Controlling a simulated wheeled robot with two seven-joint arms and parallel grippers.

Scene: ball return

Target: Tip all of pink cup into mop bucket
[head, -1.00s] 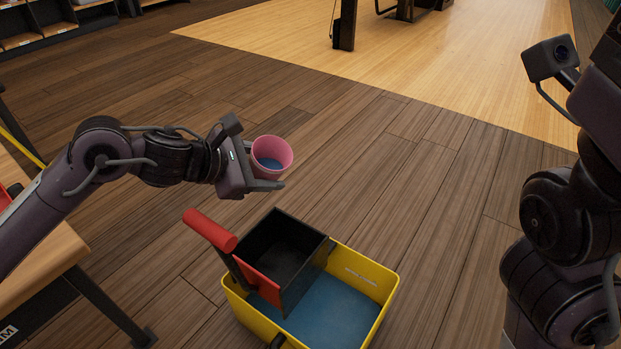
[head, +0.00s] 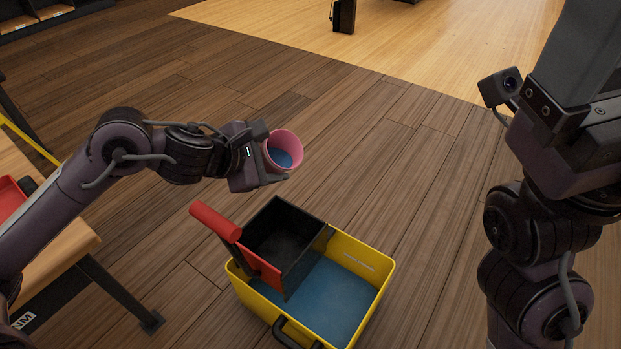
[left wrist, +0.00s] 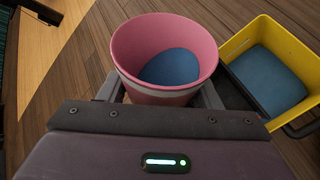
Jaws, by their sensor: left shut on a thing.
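The pink cup (head: 286,146) is held in my left gripper (head: 276,160), which is shut on it. Blue liquid shows inside the cup, which leans slightly in the head view. The cup also fills the middle of the left wrist view (left wrist: 165,38), with a pale band around it. The yellow mop bucket (head: 376,286) stands on the floor below and to the right of the cup, with blue liquid in it. A black wringer box with a red handle (head: 216,221) sits on its left part. The cup is above the floor, beyond the bucket. My right gripper is hidden or out of frame.
A wooden bench (head: 62,262) with a dark metal leg stands at the left, with a red item (head: 10,196) on it. My right arm rises at the right side. Dark plank floor (head: 400,140) around the bucket is clear.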

